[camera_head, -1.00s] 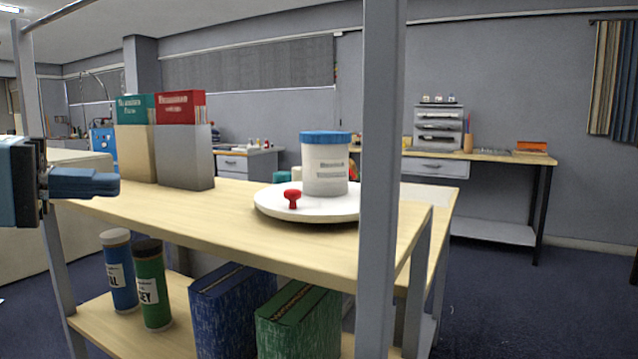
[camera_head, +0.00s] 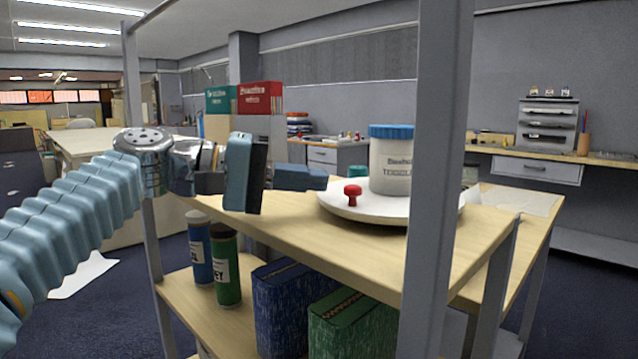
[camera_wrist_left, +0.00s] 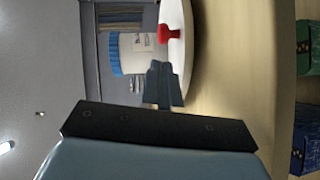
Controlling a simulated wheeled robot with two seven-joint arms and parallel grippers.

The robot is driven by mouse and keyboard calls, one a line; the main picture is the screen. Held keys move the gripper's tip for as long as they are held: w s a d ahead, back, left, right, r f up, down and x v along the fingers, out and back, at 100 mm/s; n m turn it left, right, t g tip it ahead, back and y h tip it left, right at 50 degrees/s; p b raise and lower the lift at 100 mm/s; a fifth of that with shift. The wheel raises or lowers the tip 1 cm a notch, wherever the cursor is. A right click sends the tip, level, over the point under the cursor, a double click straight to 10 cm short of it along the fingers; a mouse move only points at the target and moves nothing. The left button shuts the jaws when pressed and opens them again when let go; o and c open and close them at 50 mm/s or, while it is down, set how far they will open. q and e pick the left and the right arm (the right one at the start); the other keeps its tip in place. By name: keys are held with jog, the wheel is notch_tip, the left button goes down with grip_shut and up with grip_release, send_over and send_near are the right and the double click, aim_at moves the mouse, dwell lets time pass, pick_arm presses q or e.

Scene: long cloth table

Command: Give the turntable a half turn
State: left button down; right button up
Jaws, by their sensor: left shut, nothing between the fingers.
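The turntable (camera_head: 335,205) is a round white disc on the wooden shelf top, partly hidden by a grey upright post. A red knob (camera_head: 352,194) stands near its front left rim. A white jar with a blue lid (camera_head: 391,165) stands on the disc. My left gripper (camera_head: 322,179) is shut and empty, its fingertips just left of the red knob in the head view. In the left wrist view the fingers (camera_wrist_left: 162,82) point toward the disc (camera_wrist_left: 180,50), with the knob (camera_wrist_left: 168,34) beyond the tips. I cannot tell whether they touch the disc. My right gripper is out of view.
The grey post (camera_head: 436,180) stands in front of the shelf's right part. Bottles (camera_head: 225,265) and blue and green boxes (camera_head: 285,300) fill the lower shelf. The top's front left is clear.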

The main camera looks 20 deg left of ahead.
pick_arm(q)
jog(key=shift+s+d+f, duration=0.1)
jog(key=shift+d+f, duration=0.05)
jog(key=shift+d, duration=0.35)
jog(key=shift+s+d+f, duration=0.1)
jog(key=shift+d, duration=0.4)
jog(key=shift+s+d+n+t+y, duration=0.3)
jog(key=shift+d+n+t+y, duration=0.1)
jog(key=shift+n+t, duration=0.15)
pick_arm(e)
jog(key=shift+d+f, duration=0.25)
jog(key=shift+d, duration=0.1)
